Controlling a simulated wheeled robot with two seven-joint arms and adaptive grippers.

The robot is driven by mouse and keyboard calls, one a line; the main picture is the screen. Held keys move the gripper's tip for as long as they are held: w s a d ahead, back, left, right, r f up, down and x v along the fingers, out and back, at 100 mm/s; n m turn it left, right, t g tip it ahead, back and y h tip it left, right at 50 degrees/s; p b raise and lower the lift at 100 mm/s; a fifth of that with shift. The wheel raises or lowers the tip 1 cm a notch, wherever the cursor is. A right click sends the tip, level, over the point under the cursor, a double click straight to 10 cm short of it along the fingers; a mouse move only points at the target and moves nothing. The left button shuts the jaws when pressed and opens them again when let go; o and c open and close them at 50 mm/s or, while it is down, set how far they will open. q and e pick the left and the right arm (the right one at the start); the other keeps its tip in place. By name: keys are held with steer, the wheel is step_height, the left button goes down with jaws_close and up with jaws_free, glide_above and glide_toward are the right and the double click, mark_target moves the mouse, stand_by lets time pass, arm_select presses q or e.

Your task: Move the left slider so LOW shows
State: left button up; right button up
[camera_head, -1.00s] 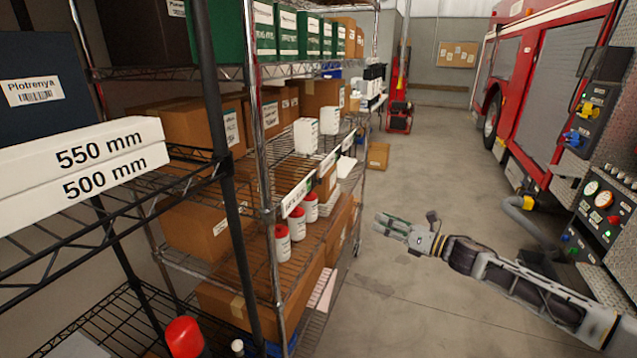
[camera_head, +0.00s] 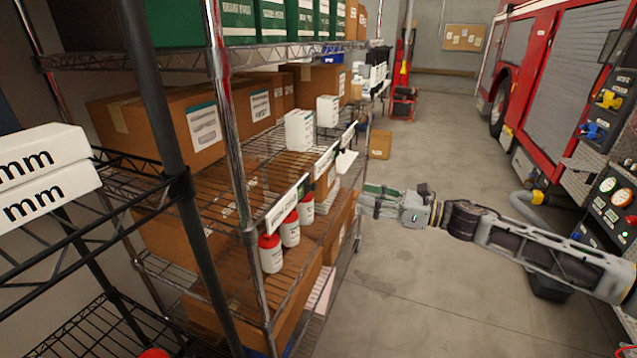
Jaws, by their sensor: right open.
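My right gripper (camera_head: 368,201) is open and seems empty. It points left, with its fingers near the right edge of the wire shelf. My left gripper is not in view. A white label strip (camera_head: 287,204) runs along the middle shelf's front edge, with other white strips (camera_head: 326,160) farther along. Their lettering is too small to read. I cannot tell which of them, if any, is the left slider, and no LOW marking is readable.
A wire shelf with brown boxes (camera_head: 200,130) and green boxes (camera_head: 270,20) fills the left. White boxes marked mm (camera_head: 40,170) lie at the near left. A red truck (camera_head: 540,60) with a gauge panel (camera_head: 610,195) stands right. Open concrete floor (camera_head: 430,130) lies between.

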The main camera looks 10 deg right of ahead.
steer(key=shift+a+r, duration=0.15)
steer(key=shift+r, duration=0.1)
steer(key=shift+s, duration=0.1)
stand_by(0.3)
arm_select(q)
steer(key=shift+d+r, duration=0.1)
arm_select(e)
steer(key=shift+w+a, duration=0.15)
steer(key=shift+w, duration=0.05)
steer(key=p, duration=0.3)
glide_toward(316, 186)
steer(key=shift+x, duration=0.85)
steer(key=shift+p+x, duration=0.55)
steer(key=shift+x, duration=1.25)
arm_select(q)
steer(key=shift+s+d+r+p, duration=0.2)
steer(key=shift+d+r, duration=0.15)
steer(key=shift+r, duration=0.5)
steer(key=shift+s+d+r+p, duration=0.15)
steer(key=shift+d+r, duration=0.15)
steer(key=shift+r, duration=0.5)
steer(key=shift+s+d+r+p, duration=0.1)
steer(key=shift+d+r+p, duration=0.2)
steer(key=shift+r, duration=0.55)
arm_select(e)
steer(key=shift+x, duration=1.95)
